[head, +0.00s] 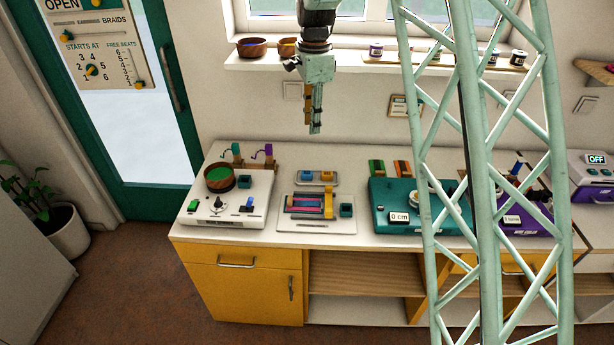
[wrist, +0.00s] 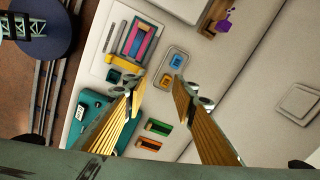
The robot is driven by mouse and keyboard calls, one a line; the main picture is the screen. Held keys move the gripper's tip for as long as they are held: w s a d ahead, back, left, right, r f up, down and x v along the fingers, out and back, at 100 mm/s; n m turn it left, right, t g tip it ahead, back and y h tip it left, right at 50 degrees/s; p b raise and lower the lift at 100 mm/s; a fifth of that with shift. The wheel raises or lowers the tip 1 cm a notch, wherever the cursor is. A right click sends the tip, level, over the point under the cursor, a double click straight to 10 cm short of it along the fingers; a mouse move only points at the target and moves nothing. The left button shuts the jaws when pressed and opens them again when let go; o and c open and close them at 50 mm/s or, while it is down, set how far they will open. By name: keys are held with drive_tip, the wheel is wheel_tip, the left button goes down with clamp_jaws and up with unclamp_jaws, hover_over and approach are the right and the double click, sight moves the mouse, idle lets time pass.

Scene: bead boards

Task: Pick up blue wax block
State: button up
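A small blue block (head: 306,175), which looks like the blue wax block, sits in a shallow grey tray (head: 317,184) beside a yellow block (head: 327,176). My gripper (head: 316,131) hangs well above the counter, fingers pointing down. The wrist view shows its two fingers (wrist: 159,78) apart with nothing held between them.
A white board with a wooden bowl (head: 220,178) stands left. A frame with coloured bars (head: 315,205) lies in front of the tray. A teal case (head: 383,215) is to the right, with green (head: 376,166) and orange (head: 402,167) blocks behind it. The wall is behind.

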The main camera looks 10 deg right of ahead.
drive_tip(key=w+f+m, duration=0.2)
drive_tip(key=w+f, duration=0.2)
drive_tip(key=f, duration=0.3)
drive_tip(key=w+f+m, duration=0.1)
drive_tip(key=w+f, duration=0.2)
drive_tip(key=f, duration=0.3)
drive_tip(key=shift+w+f+m+g, duration=0.3)
drive_tip(key=shift+w+f+m, duration=0.1)
drive_tip(key=shift+d+f, duration=0.1)
drive_tip(key=shift+f, duration=0.05)
hover_over(307, 173)
drive_tip(key=shift+w+f, duration=0.1)
drive_tip(key=shift+f, duration=4.05)
drive_tip(key=shift+f+b, duration=0.35)
drive_tip(key=shift+f, duration=2.25)
drive_tip(key=c, duration=0.6)
